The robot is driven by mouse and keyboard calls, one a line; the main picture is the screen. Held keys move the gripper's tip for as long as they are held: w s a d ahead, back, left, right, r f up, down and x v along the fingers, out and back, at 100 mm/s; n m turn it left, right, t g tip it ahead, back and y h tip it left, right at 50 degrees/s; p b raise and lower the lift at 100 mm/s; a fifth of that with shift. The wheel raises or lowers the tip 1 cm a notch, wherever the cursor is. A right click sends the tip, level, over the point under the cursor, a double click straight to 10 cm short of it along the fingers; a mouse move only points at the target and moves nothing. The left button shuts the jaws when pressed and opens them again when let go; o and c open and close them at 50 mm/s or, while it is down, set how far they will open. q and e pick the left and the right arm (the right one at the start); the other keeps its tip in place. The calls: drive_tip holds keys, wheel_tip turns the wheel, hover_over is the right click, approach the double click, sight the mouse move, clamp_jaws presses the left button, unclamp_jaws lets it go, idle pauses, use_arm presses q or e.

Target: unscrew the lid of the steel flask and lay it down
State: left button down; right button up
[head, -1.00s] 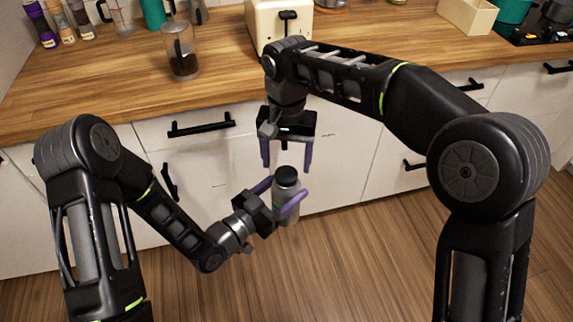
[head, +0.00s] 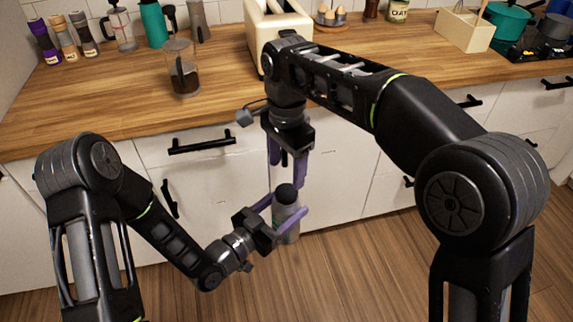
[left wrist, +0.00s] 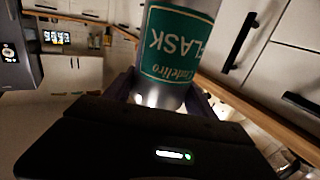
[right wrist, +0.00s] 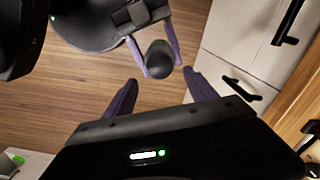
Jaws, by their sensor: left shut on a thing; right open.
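The steel flask (head: 289,216) is held upright in front of the cabinet, above the floor. My left gripper (head: 284,216) is shut on its body. In the left wrist view the flask (left wrist: 168,97) shows a green label, and its lid is out of frame. The dark lid (head: 286,194) sits on top of the flask; the right wrist view looks down on the lid (right wrist: 160,54). My right gripper (head: 287,182) is open just above the lid, with its fingers pointing down. In the right wrist view the lid lies beyond the gap between the right fingertips (right wrist: 161,84).
The wooden counter (head: 120,104) runs behind the arms. A glass jar (head: 182,72) with dark contents stands there, and a cream toaster (head: 270,32) is behind the right arm. Bare counter lies left of the jar. Cabinet fronts with black handles (head: 202,141) stand close behind the grippers.

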sight(286, 191)
drive_tip(key=shift+f, duration=0.1)
drive_tip(key=shift+f, duration=3.95)
